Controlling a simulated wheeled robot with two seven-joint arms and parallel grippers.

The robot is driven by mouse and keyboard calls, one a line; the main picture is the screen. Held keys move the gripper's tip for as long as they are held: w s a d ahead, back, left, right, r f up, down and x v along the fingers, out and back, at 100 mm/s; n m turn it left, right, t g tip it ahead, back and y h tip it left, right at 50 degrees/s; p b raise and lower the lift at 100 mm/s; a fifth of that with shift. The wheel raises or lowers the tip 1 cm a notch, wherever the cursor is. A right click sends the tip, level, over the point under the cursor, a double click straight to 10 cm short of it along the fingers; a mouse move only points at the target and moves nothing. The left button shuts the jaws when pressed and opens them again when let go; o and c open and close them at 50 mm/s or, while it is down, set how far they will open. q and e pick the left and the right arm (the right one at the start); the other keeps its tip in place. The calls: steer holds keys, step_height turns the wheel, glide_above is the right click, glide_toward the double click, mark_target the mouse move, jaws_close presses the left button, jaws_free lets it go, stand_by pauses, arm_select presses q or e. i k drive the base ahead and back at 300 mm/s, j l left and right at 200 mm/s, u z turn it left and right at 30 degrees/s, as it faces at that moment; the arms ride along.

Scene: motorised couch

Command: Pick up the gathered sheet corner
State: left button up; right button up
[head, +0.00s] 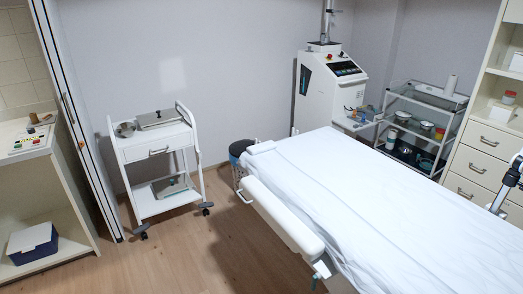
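A white sheet (370,205) covers the couch top, which runs from the middle of the head view to the lower right. It lies mostly flat, with faint creases and an edge hanging along the near side. A small raised white piece (262,147) lies at the couch's far left corner; I cannot tell whether it is gathered sheet or a separate pad. No clearly bunched corner shows elsewhere, and the couch's near end is cut off by the frame.
A white padded armrest (284,214) runs along the couch's near side. A white trolley (157,155) stands left, with clear wooden floor (200,255) before it. A machine (325,90) and a shelved cart (425,125) stand behind.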

mark_target(257, 149)
steer(key=z, duration=0.45)
steer(key=i+j+z, duration=0.55)
steer(key=j, duration=0.25)
steer(key=i+j+z, duration=0.1)
steer(key=j, duration=0.25)
steer(key=i+j, duration=0.25)
steer(key=i+j+z, duration=0.15)
steer(key=j, duration=0.3)
steer(key=i+j, duration=0.15)
steer(key=j, duration=0.25)
steer(key=i+j, duration=0.1)
steer(key=j, duration=0.25)
steer(key=i+j, duration=0.15)
steer(key=j, duration=0.25)
steer(key=i+j, duration=0.15)
steer(key=j, duration=0.2)
